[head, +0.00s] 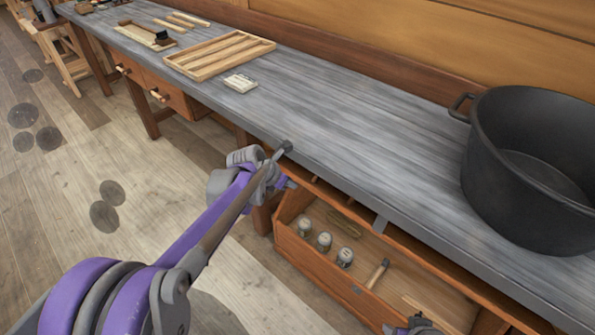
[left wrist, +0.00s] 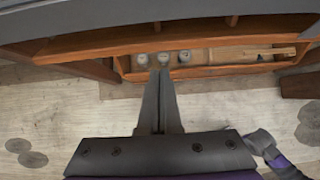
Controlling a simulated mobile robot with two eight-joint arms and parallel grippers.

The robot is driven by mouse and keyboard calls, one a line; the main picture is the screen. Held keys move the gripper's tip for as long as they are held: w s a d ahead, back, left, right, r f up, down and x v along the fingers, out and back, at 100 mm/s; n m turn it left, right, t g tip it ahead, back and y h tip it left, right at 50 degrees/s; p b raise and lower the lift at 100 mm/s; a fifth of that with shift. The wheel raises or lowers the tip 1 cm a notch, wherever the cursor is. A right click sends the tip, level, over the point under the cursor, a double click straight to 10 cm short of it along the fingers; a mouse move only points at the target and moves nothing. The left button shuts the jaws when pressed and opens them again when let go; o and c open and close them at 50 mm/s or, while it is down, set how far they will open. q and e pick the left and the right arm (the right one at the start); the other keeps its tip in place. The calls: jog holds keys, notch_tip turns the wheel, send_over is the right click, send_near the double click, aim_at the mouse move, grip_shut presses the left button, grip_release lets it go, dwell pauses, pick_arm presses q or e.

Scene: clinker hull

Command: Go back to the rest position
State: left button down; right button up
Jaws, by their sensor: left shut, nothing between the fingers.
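My left arm comes in from the lower left in the head view. My left gripper (head: 288,183) is at the front edge of the workbench (head: 330,130), close to the open drawer (head: 290,250). In the left wrist view its two grey fingers (left wrist: 161,72) lie together with nothing between them, and their tips overlap the view of the jars in the drawer. A grey and purple part of my right arm or gripper (head: 416,326) shows at the bottom edge of the head view, in front of the drawer. Its fingers cannot be made out.
The drawer holds jars (head: 323,241), a coil (head: 343,222) and a hammer (head: 377,273). A large black pot (head: 530,170) stands on the bench at right. A wooden tray (head: 220,54) and a small pale block (head: 240,83) lie farther left. The bench middle is clear.

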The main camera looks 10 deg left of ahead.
pick_arm(q)
jog(key=s+a+r+m+y+p, duration=0.15)
jog(key=s+r+m+p, duration=0.5)
jog(key=s+m, duration=0.75)
jog(key=s+a+r+m+y+p, duration=0.1)
jog(key=s+m, duration=0.6)
jog(key=s, duration=0.2)
jog(key=s+a+r+m+y+p, duration=0.1)
jog(key=s+a+m+p, duration=0.1)
jog(key=s+m, duration=0.6)
jog(key=shift+s+a+m+g, duration=0.3)
jog(key=shift+s+g, duration=0.1)
jog(key=shift+s, duration=0.3)
